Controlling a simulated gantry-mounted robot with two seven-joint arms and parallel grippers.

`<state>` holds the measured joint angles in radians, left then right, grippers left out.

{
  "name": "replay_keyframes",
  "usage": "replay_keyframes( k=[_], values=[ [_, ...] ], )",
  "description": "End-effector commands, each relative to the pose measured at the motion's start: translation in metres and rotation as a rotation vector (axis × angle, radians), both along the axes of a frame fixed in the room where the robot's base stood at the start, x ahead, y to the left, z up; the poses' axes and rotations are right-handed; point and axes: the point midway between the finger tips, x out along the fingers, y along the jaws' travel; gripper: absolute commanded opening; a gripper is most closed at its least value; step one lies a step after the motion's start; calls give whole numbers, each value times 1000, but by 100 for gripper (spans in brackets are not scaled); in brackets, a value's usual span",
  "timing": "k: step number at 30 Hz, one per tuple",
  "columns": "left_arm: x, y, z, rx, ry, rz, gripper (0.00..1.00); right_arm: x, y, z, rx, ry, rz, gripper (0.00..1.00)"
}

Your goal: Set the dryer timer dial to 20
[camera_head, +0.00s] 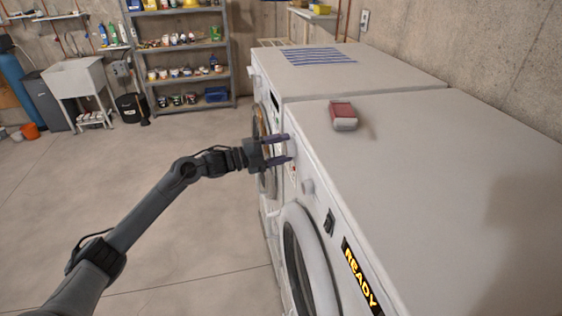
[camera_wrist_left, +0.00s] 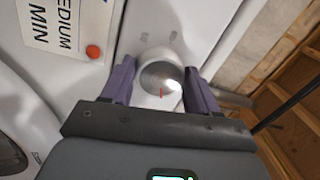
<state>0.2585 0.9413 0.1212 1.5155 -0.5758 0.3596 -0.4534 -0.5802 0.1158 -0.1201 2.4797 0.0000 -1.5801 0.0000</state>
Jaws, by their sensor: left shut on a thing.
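A round silver dial (camera_wrist_left: 160,78) with a red mark is on a white panel in the left wrist view. The red mark lies at the dial's lower edge in that view. Faint marks are printed above it, too blurred to read. My left gripper (camera_head: 290,148) reaches the front of the white machines in the head view. In the left wrist view its purple fingers (camera_wrist_left: 160,88) stand on both sides of the dial, shut on it. My right gripper is not in view.
A label reading "MEDIUM MIN" (camera_wrist_left: 62,22) and a red button (camera_wrist_left: 93,51) are beside the dial. Another knob (camera_head: 308,186), a switch (camera_head: 329,222) and a "READY" display (camera_head: 360,277) are on the nearer machine's front. A red-topped block (camera_head: 343,112) sits on top.

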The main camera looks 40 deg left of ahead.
Motion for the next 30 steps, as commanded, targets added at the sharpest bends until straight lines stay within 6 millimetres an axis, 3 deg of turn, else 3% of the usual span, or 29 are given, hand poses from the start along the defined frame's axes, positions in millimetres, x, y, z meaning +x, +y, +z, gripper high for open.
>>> replay_keyframes(
  k=[1,3,12,30],
  values=[
    [0,0,-6,39,-25,-3,29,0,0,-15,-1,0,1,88],
    [0,0,-5,89,-55,-3,29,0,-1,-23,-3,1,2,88],
    [0,0,-2,252,-153,-2,29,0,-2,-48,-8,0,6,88],
    [0,0,2,331,-201,-1,29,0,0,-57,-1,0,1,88]
  ],
)
